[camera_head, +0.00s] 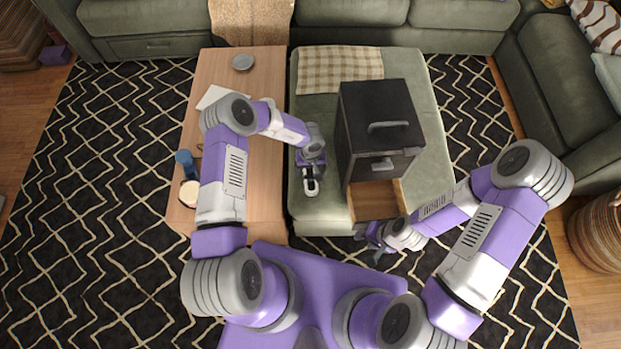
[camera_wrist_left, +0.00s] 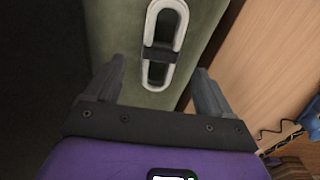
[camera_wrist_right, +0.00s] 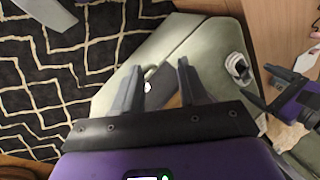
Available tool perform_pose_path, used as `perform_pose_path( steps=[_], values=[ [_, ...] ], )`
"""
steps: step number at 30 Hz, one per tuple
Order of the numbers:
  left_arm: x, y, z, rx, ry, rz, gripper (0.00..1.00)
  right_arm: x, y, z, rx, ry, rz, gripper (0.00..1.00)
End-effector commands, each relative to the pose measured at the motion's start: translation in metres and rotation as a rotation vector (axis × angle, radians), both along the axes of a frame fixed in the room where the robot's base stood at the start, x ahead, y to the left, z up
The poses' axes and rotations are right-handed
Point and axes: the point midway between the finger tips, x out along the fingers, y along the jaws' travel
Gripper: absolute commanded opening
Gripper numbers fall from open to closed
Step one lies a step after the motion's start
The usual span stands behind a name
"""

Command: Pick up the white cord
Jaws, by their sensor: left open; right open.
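The white cord (camera_wrist_left: 152,30) is a bundled loop with a dark band around its middle. It lies on the green ottoman (camera_wrist_left: 110,20), and also shows in the head view (camera_head: 311,191) and the right wrist view (camera_wrist_right: 238,66). My left gripper (camera_head: 311,178) is open above the cord. In the left wrist view its fingers (camera_wrist_left: 160,78) stand either side of the cord's near end, apart from it. My right gripper (camera_head: 372,245) is open and empty at the ottoman's front edge. Its fingers (camera_wrist_right: 161,66) show in the right wrist view, away from the cord.
A black cabinet (camera_head: 362,110) with an open wooden drawer (camera_head: 376,198) stands on the ottoman, right of the cord. A wooden table (camera_head: 262,190) on the left holds a blue cup (camera_head: 185,160), a grey bowl (camera_head: 243,62) and other items. A checkered cloth (camera_head: 340,68) lies behind.

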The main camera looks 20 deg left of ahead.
Motion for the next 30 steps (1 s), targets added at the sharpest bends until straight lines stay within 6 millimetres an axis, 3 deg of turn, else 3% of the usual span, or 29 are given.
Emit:
perform_pose_path(
  steps=[12,19,30],
  values=[
    [-0.003,-0.001,-0.053,0.001,-0.001,-0.001,0.83,0.000,0.000,-0.026,0.000,0.000,0.000,0.43],
    [-0.003,0.000,-0.053,0.001,-0.003,-0.001,0.83,0.000,0.000,-0.025,0.000,0.000,0.000,0.43],
    [-0.003,0.000,-0.053,0.001,-0.002,-0.001,0.28,0.000,0.000,-0.025,0.000,0.000,0.000,0.43]
  ],
)
